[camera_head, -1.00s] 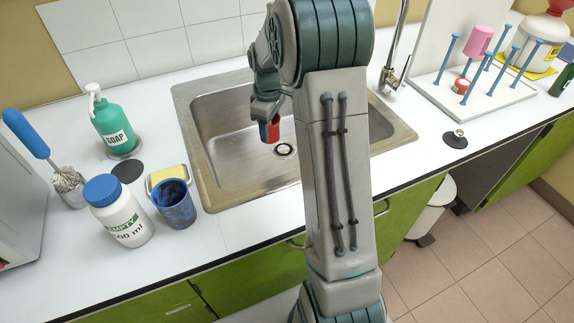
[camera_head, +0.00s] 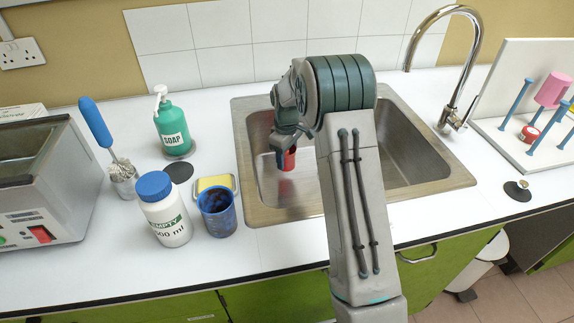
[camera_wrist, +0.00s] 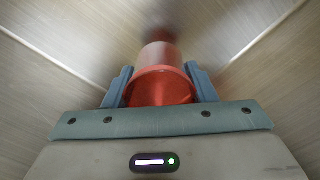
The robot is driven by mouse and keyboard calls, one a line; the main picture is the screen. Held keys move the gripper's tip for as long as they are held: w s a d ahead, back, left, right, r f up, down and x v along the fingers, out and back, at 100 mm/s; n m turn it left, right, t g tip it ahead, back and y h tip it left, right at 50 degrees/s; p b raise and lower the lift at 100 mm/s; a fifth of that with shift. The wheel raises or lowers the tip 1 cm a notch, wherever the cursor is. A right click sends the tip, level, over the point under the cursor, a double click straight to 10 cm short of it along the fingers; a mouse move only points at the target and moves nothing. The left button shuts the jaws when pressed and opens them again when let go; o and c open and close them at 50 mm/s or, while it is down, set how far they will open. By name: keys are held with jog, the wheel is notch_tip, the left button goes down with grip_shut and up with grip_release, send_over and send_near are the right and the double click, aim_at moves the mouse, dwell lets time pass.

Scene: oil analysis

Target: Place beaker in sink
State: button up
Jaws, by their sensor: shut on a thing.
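A red beaker (camera_head: 288,160) is held between the fingers of my gripper (camera_head: 284,148), inside the left part of the metal sink (camera_head: 262,196). My gripper is shut on it. In the wrist view the beaker (camera_wrist: 160,82) sits between the two blue-grey fingers of my gripper (camera_wrist: 160,84), with the sink's metal walls around it. I cannot tell whether its base touches the sink floor. My arm hides the middle of the sink.
A blue cup (camera_head: 217,222), a yellow sponge (camera_head: 213,183), a white bottle (camera_head: 168,215) and a green soap dispenser (camera_head: 173,132) stand left of the sink. The faucet (camera_head: 466,85) rises behind its right side. A peg rack (camera_head: 517,150) stands farther right.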

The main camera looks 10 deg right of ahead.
aim_at(287, 165)
jog(key=shift+f, duration=1.95)
jog(key=shift+f, duration=0.2)
jog(key=o, duration=1)
jog(key=shift+c, duration=0.2)
jog(key=shift+r, duration=0.1)
